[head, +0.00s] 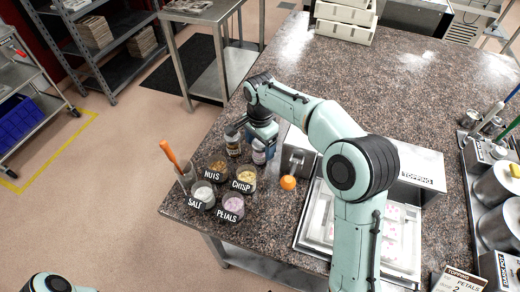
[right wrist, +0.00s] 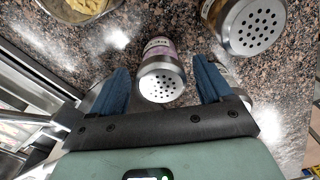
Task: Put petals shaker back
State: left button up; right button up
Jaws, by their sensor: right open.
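A small shaker with a pinkish label and perforated metal lid (right wrist: 162,82) stands between the blue fingers of my right gripper (right wrist: 161,78). In the head view this shaker (head: 259,156) stands on the counter, partly hidden beneath my right gripper (head: 262,134). The fingers are open on either side of it, with gaps showing. The lettering on its label is too small to read surely. A second shaker (head: 233,146) with darker contents stands just left of it, and also shows in the right wrist view (right wrist: 250,25). My left gripper is out of view.
Bowls labelled nuts (head: 217,166), crisp (head: 243,178), salt (head: 203,194) and petals (head: 230,207) stand near the counter's corner, beside a container with an orange-handled tool (head: 170,155). A topping box (head: 418,165) and a pale tray (head: 313,235) lie right. A card (head: 462,280) reads topping petals 2.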

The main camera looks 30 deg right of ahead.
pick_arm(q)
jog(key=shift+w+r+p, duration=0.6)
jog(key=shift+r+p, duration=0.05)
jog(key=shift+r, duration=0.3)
pick_arm(e)
notch_tip(320, 180, up, 8)
jog(key=shift+r, duration=0.15)
